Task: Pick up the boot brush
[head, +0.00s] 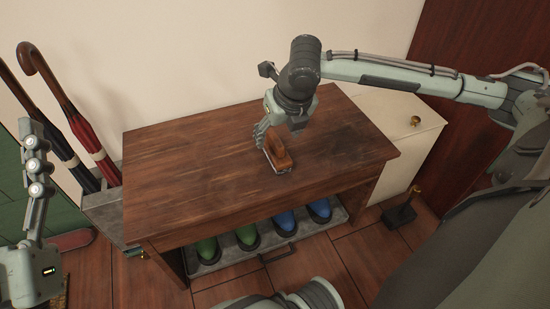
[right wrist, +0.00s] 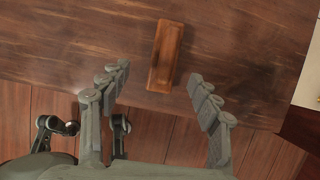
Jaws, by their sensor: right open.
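The boot brush (head: 279,153) is a small brown wooden block lying on the dark wooden bench top (head: 190,170), right of its middle. In the right wrist view the brush (right wrist: 165,57) lies lengthwise, just beyond and between the fingertips. My right gripper (head: 270,143) is over the bench at the brush and hides part of it. In the right wrist view its fingers (right wrist: 159,76) are spread apart with nothing between them. My left gripper (head: 35,150) is at the left edge of the head view, away from the bench; its opening is unclear.
Green shoes (head: 207,250) and blue shoes (head: 285,222) stand on a grey tray under the bench. Umbrellas (head: 90,145) lean in a grey stand at left. A cream cabinet (head: 410,135) stands at right. The bench top around the brush is clear.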

